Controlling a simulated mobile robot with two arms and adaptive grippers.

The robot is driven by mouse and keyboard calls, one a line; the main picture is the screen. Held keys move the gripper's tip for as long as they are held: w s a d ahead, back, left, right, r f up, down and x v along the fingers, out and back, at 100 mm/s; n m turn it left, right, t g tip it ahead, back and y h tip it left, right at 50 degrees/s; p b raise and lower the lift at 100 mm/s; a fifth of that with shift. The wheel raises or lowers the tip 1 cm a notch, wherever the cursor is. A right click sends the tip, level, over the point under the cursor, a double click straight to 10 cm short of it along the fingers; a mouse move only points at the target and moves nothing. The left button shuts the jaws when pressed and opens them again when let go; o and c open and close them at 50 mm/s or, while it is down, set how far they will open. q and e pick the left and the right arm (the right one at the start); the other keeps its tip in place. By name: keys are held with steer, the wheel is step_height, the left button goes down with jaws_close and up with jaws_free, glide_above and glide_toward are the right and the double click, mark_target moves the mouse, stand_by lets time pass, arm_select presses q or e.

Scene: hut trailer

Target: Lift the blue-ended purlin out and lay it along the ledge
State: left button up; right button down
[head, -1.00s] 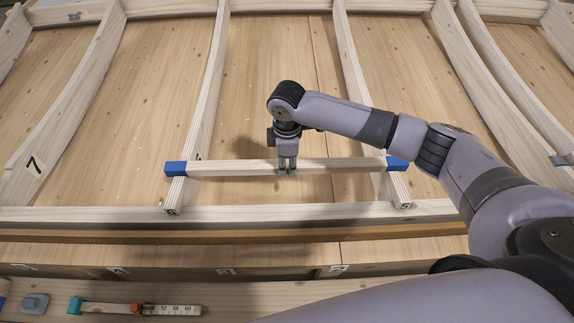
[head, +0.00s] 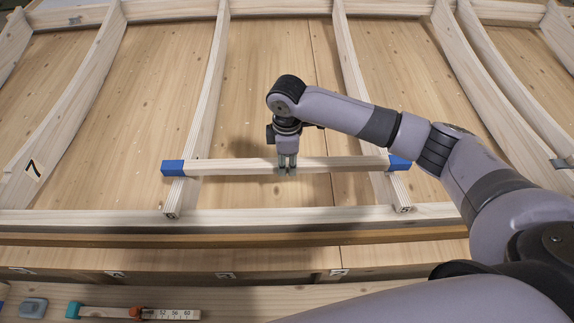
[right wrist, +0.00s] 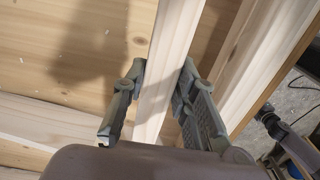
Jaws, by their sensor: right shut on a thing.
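The blue-ended purlin (head: 235,167) is a pale wooden bar with a blue left end (head: 173,168) and a blue right end (head: 399,163). It lies crosswise over two ribs near their lower ends. I cannot tell whether it touches them. My right gripper (head: 287,170) is shut on the purlin near its middle, from above. In the right wrist view the purlin (right wrist: 168,70) runs between the two fingers. The ledge (head: 240,294) is a pale wooden strip along the bottom of the head view. My left gripper is not in view.
The curved ribs (head: 208,90) stand on a wooden panel. A pale rail (head: 100,217) and a brown strip (head: 120,238) run between purlin and ledge. A teal-ended rule (head: 135,312) and a grey-blue block (head: 34,307) lie at lower left.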

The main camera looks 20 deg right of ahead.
step_height(320, 180, up, 18)
steer(key=f+b, duration=0.1)
steer(key=b, duration=0.1)
step_height(320, 180, up, 8)
steer(key=p, duration=1.2)
glide_above(287, 162)
